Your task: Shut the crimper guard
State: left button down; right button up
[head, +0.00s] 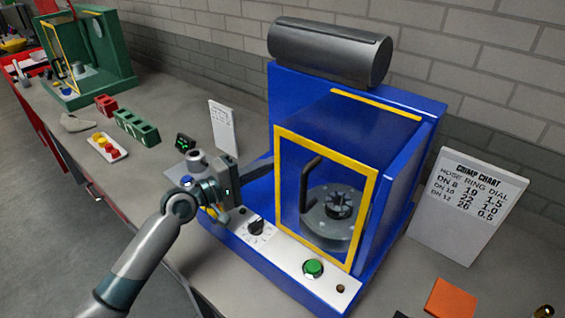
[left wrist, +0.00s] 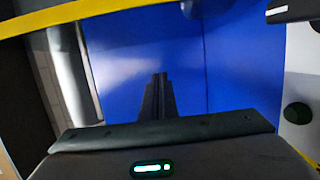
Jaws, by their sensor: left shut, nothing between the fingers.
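The crimper (head: 400,150) is a blue machine with a clear, yellow-framed guard (head: 372,215) across its front. A dark handle (head: 312,180) stands on the guard's left part, and a round grey die head shows through it. The guard looks in line with the housing front; I cannot tell whether it is fully flush. Its yellow edge (left wrist: 90,12) crosses the top of the left wrist view. My left gripper (head: 268,163) is shut and empty, its tips pointing right close to the guard's left edge; contact is unclear. The closed fingers (left wrist: 158,90) show before blue panels. My right gripper is not in view.
A front panel carries a black dial (head: 256,228) and green button (head: 313,268). A crimp chart (head: 465,205) stands right, an orange block (head: 450,298) in front of it. A green machine (head: 115,60), green block (head: 137,127) and white tray (head: 107,147) are at left.

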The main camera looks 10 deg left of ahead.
pick_arm(q)
jog(key=v, duration=0.2)
jog(key=shift+s+a, duration=0.2)
jog(key=shift+s, duration=0.05)
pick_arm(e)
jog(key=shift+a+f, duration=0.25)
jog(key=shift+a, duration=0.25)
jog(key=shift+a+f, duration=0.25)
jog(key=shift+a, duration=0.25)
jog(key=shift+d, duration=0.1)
